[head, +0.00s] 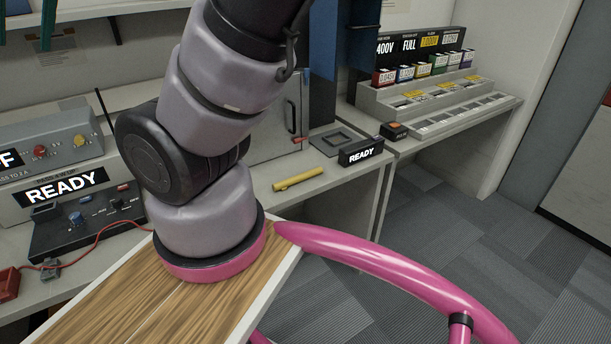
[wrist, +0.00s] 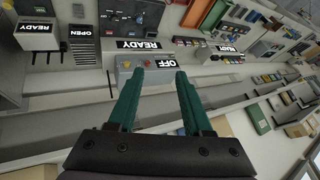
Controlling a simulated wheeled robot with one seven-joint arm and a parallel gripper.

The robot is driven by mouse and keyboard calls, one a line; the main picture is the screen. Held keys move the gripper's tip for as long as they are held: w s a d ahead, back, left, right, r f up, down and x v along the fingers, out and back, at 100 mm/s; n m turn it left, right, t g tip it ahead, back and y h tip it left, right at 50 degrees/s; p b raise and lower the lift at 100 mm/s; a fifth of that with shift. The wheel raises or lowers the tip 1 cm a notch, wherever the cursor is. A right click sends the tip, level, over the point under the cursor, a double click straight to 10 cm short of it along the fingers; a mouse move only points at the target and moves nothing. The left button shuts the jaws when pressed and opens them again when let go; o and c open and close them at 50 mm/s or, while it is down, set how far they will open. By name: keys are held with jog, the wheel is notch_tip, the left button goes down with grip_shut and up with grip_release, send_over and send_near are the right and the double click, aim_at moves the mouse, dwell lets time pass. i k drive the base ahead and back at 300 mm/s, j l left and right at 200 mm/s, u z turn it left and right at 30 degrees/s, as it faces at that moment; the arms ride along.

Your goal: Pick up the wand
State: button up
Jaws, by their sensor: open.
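A yellow rod, which looks like the wand (head: 298,179), lies flat on the grey bench top in the head view, right of my arm and left of a small black READY sign (head: 361,152). I cannot make it out in the wrist view. My gripper (wrist: 155,75) shows in the wrist view with its two green fingers apart and nothing between them. The fingers point towards a grey box with an OFF sign (wrist: 145,64), well apart from the wand. Teal pieces at the head view's upper left edge match the fingers in colour.
A grey console with a READY sign (head: 60,187) and a red cable stands at left. A stepped rack (head: 430,100) stands at right. My pink rail curves in front; carpet lies clear beyond.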

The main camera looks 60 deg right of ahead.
aim_at(284, 185)
jog(key=k+z, duration=0.1)
jog(key=z, duration=1.9)
